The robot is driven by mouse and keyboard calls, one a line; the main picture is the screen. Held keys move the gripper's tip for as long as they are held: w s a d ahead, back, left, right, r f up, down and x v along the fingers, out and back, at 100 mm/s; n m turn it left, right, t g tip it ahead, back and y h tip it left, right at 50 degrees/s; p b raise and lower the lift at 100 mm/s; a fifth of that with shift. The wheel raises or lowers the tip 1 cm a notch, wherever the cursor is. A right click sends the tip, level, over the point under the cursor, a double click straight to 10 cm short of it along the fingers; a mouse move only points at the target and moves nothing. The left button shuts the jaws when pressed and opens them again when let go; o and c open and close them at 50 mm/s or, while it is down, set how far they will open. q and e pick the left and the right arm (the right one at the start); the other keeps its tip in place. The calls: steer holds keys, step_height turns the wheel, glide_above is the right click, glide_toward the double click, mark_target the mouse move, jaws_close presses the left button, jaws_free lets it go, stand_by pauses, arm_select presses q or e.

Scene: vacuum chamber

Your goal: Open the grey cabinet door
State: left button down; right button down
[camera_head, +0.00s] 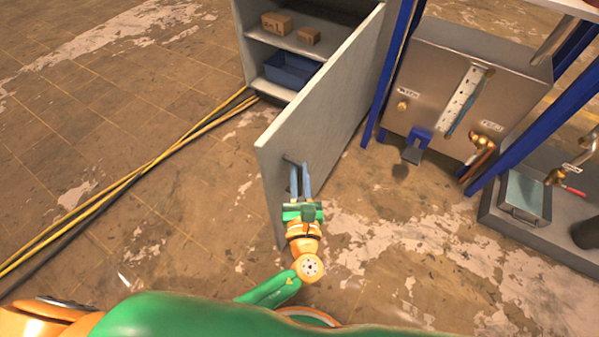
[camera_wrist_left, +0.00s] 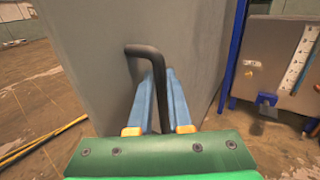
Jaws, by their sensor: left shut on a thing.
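The grey cabinet (camera_head: 240,42) stands at the top middle of the head view. Its grey door (camera_head: 325,110) is swung wide open toward me and the shelves inside show. The door also fills the middle of the left wrist view (camera_wrist_left: 95,70). My left gripper (camera_head: 300,172) is at the door's near edge, its two blue fingers shut on the dark bar handle (camera_wrist_left: 147,50). In the left wrist view the handle runs down between the fingers, its lower part partly hidden. My right gripper is not in view.
Two cardboard boxes (camera_head: 276,23) and a blue bin (camera_head: 290,70) sit on the cabinet shelves. A steel panel with blue posts (camera_head: 470,85) stands to the right of the door. Yellow and black cables (camera_head: 125,182) cross the floor at left. Floor left of the door is otherwise clear.

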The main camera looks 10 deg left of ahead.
arm_select(q)
steer(key=shift+r, duration=0.15)
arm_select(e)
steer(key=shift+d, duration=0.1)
arm_select(q)
steer(key=c, duration=0.8)
jaws_free()
steer(key=shift+w+d, duration=0.1)
steer(key=shift+c, duration=0.2)
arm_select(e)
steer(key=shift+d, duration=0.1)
arm_select(q)
steer(key=shift+s, duration=0.35)
steer(key=s+d, duration=0.1)
steer(key=s, duration=0.5)
steer(key=shift+s+d+p, duration=0.15)
steer(key=shift+d+p, duration=0.05)
steer(key=shift+p, duration=0.15)
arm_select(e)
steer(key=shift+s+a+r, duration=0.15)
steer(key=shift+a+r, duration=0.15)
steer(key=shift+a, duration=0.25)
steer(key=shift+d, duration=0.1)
